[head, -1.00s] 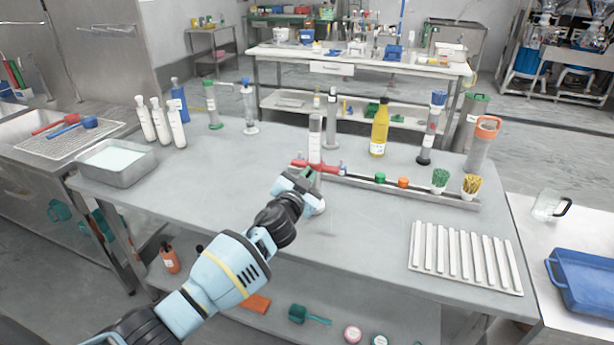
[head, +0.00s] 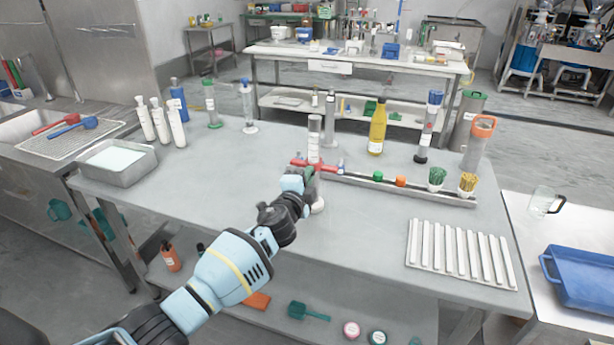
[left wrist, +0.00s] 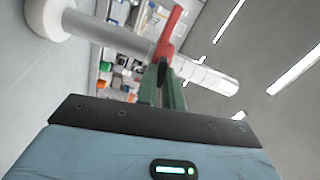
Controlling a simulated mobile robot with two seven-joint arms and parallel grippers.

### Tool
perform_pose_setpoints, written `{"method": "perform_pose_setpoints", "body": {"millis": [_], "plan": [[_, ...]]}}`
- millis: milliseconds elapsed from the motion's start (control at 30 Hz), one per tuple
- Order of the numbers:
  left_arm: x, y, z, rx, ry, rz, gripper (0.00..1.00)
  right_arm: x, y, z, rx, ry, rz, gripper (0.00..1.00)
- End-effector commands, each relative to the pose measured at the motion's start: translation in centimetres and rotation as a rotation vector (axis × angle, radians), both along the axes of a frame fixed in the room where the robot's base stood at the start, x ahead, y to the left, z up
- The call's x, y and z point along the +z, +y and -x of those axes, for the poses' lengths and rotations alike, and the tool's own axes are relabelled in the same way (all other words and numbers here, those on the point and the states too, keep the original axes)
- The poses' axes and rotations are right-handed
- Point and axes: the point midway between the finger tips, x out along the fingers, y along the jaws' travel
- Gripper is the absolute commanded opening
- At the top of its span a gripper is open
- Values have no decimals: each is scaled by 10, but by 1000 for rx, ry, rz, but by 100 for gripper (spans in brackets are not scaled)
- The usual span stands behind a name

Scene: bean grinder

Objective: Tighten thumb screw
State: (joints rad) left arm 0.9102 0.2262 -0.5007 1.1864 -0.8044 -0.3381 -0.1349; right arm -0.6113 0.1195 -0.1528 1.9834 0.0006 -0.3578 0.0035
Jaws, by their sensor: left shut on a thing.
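A tall clear cylinder with a white label (head: 314,138) stands upright on a round white base (head: 316,207) near the middle of the table. A red clamp (head: 326,168) is fitted around it. In the left wrist view the cylinder (left wrist: 200,73) lies slanted across the picture, with the red clamp (left wrist: 172,32) on it. My left gripper (head: 308,176) is at the front of the clamp. Its green fingers (left wrist: 163,75) are shut on a small part at the clamp, apparently the thumb screw, mostly hidden between the fingertips. My right gripper is not in view.
A grey rack (head: 445,198) with green and orange caps and two brush cups runs to the right of the cylinder. A yellow bottle (head: 377,132) stands behind it. A ridged white tray (head: 462,253) lies front right. A metal pan (head: 117,162) stands left. The table's left middle is clear.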

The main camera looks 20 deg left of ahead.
Motion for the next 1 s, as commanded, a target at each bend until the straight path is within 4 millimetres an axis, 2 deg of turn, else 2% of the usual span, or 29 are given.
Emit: {"method": "perform_pose_setpoints", "body": {"millis": [400,900,933,1000], "plan": [[-1,0,0,0,-5,-172,0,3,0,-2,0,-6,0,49],[-1,0,0,1,-7,-189,0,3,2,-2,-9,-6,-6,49],[-1,0,0,1,-7,-189,10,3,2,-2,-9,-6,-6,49],[-1,0,0,0,-7,-188,19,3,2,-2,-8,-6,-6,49]]}}
